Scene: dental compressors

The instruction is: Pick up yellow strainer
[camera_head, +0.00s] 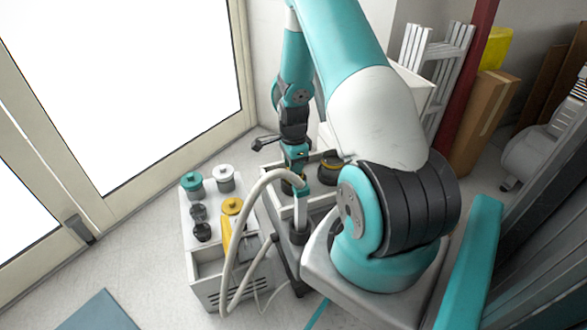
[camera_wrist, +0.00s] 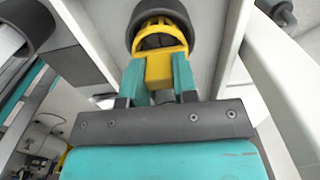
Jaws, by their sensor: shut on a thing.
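The yellow strainer (camera_wrist: 159,70) is in the wrist view, at the top middle. It has a yellow block-like part and a yellow ring at a dark round part (camera_wrist: 188,12). My gripper (camera_wrist: 159,82) is shut on the yellow block, with one teal finger on each side. In the head view my gripper (camera_head: 297,178) points down into a pale tray-like frame. The strainer there is mostly hidden by the gripper and a hose. I cannot tell whether it is clear of its support.
A compressor unit (camera_head: 205,283) with teal, white and yellow-capped parts stands to the left. A pale hose (camera_head: 250,190) arches close to my gripper. Another dark, yellow-banded round part (camera_head: 330,168) sits right of it. Cardboard (camera_head: 485,115) and white racks stand behind.

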